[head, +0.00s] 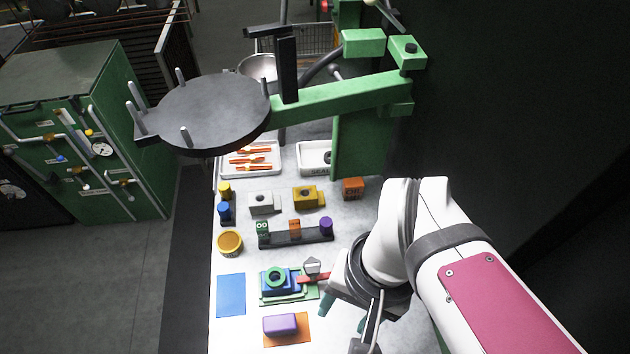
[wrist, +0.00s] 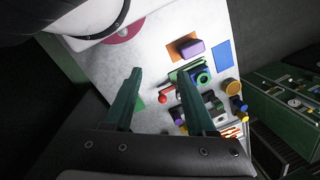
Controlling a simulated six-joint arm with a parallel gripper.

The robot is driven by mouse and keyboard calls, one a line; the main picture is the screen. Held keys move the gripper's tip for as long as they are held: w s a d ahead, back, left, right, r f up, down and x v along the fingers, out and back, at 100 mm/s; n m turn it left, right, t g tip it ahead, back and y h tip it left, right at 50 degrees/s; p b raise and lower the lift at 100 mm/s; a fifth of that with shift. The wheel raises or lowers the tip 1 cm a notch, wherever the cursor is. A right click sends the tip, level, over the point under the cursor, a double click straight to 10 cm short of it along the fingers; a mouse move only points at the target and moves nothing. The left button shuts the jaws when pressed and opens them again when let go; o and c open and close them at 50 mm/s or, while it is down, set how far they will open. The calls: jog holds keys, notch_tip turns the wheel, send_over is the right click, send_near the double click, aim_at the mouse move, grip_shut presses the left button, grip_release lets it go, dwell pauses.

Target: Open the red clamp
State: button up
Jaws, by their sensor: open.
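The red clamp shows as a red bar (head: 313,279) at the right side of a green plate (head: 305,292) in the head view. A blue block with a green ring (head: 276,280) sits on the plate, and a grey knob-like piece (head: 312,266) is just behind the bar. In the wrist view the red part (wrist: 166,92) lies between the lines of my two fingers. My gripper (head: 343,314) is open and empty, to the right of the clamp and apart from it. Its dark green fingers (wrist: 160,76) are spread in the wrist view. My arm hides some of the table there.
A purple block (head: 280,324) on an orange mat stands in front, and a blue mat (head: 231,295) lies to the left. A dark rack (head: 295,238) with coloured pieces is behind. A green frame (head: 360,145) carries a dark round plate (head: 215,112) above the table.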

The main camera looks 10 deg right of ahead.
jog(key=shift+w+m, duration=0.4)
jog(key=shift+m, duration=0.7)
jog(key=shift+c, duration=1.1)
jog(key=w+m, duration=0.1)
jog(key=m, duration=0.3)
jog(key=w+m+g, duration=0.1)
jog(key=m, duration=0.2)
jog(key=w+d+m, duration=0.1)
jog(key=w+m, duration=0.1)
jog(key=m, duration=0.2)
jog(key=shift+w+f+m+g, duration=0.1)
jog(key=shift+f+m+g, duration=0.2)
jog(key=shift+f+g, duration=0.1)
grip_shut()
jog(key=w+f+m+g, duration=0.1)
jog(key=w+f+m, duration=0.1)
jog(key=m, duration=0.7)
jog(key=w+d+f+m+g+h, duration=0.1)
jog(key=w+m, duration=0.3)
jog(key=m, duration=0.5)
jog(key=shift+d+f, duration=0.15)
jog(key=shift+f, duration=0.65)
jog(key=shift+w, duration=0.1)
